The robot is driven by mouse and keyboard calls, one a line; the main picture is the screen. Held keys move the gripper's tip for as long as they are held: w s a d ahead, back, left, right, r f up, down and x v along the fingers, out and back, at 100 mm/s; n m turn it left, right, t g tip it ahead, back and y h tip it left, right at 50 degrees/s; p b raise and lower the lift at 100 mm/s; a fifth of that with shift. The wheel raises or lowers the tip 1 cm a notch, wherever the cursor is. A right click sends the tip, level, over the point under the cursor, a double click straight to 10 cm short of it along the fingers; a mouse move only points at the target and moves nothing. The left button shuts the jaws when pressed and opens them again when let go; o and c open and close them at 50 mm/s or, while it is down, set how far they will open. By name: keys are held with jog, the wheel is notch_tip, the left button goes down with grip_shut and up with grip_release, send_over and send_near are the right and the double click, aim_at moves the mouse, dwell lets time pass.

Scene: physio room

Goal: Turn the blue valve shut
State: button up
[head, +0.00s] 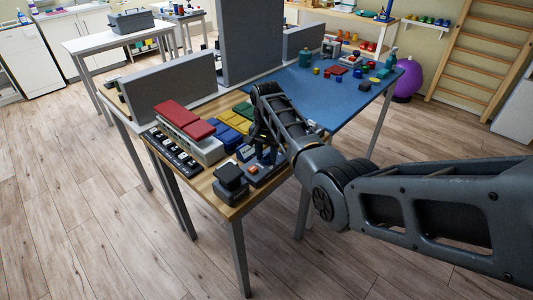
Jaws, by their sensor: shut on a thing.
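My gripper (262,146) hangs from the bent end of my arm and points down over the front right part of the wooden table. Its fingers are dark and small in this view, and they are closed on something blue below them. This blue part (267,157) looks like the blue valve, on a dark grey base (262,174) near the table's right edge. My fingers and wrist hide part of it, so I cannot tell how far it is turned. A small orange part (253,169) shows on the same base.
A black block (231,178) stands left of the base at the table corner. Red (185,119), blue (228,138) and yellow pads lie behind it, with a dark strip (174,153) at left. A grey divider (171,88) stands behind. A blue-topped table (325,100) with small blocks adjoins.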

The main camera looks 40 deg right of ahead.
aim_at(267, 154)
jog(key=shift+w+r, duration=0.1)
dwell(0.3)
jog(key=o, duration=1.1)
jog(key=shift+c, duration=0.2)
jog(key=shift+r+b, duration=0.45)
jog(key=shift+r, duration=3.4)
